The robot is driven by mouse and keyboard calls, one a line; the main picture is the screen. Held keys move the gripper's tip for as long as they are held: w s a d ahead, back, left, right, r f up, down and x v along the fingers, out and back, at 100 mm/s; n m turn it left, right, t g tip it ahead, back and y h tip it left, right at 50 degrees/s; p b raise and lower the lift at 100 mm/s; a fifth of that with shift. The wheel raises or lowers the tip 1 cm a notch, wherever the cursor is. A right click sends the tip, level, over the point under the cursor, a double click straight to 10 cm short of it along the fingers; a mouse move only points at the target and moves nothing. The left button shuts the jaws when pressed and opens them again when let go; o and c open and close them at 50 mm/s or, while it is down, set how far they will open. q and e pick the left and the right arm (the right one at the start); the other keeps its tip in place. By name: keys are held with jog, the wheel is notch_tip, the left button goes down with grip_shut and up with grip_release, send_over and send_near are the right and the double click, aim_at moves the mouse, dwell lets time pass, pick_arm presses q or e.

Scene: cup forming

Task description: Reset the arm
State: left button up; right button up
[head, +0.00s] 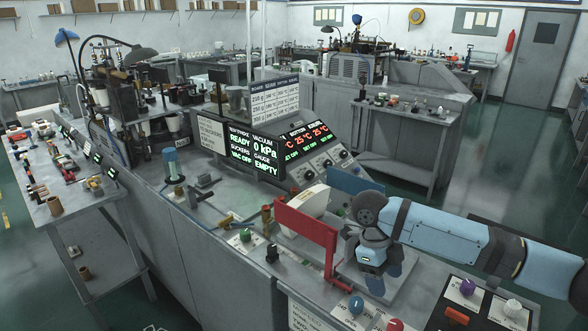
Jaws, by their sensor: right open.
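My right arm, light blue and black, comes in from the right over the workbench. Its gripper (380,284) points down, just right of the red bracket (308,226), over a light grey plate (402,290) on the bench. The gripper is open, and I see nothing held in it. Whether the fingertips touch the plate is hard to tell. My left arm and gripper do not show in the head view.
Left of the gripper, a white rounded part (309,203) sits behind the red bracket. Displays (254,153) reading "READY" and "VAC OFF" stand further back. Coloured knobs, including a purple one (467,287) and a red one (395,325), line the front right. A side table (75,215) stands left.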

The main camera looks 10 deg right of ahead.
jog(key=s+a+f+m+t+y, duration=0.3)
jog(key=s+a+f+m+y, duration=0.1)
jog(key=a+f+m, duration=0.5)
jog(key=s+a+f+m+t+y, duration=0.4)
jog(key=a+f+m, duration=0.5)
jog(key=s+d+f+m+t+h, duration=0.1)
jog(key=s+d+m, duration=0.4)
jog(key=m, duration=0.6)
jog(key=s+d+f+m+t+h, duration=0.1)
jog(key=s+d+f+m+t, duration=0.3)
jog(key=s+m, duration=0.5)
jog(key=d+m+t, duration=0.1)
jog(key=m+t, duration=0.1)
jog(key=shift+f+t, duration=0.3)
jog(key=shift+f, duration=0.05)
jog(key=shift+s, duration=0.1)
